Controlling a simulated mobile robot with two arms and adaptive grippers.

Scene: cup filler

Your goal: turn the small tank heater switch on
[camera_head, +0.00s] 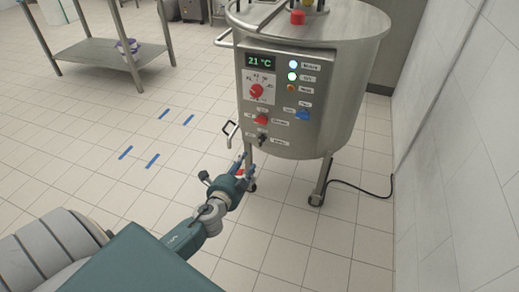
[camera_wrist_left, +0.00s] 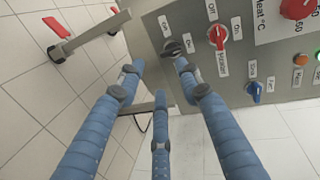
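The small tank (camera_head: 330,70) is a steel vessel with a control panel on its front. The red heater switch (camera_head: 261,119) sits low on the panel, above a black switch (camera_head: 262,138). In the left wrist view the heater switch (camera_wrist_left: 217,37) has Off and On labels beside it, and its handle seems to point toward Off. My left gripper (camera_head: 239,163) is below and left of the panel, apart from the switches. In the left wrist view its blue fingers (camera_wrist_left: 158,85) are spread and empty, with the black switch (camera_wrist_left: 172,48) just beyond the right fingertip. My right gripper is not in view.
A blue switch (camera_head: 303,115), a red dial (camera_head: 256,91) and a 21 °C display (camera_head: 260,61) share the panel. A cable (camera_head: 360,187) runs to the right wall.

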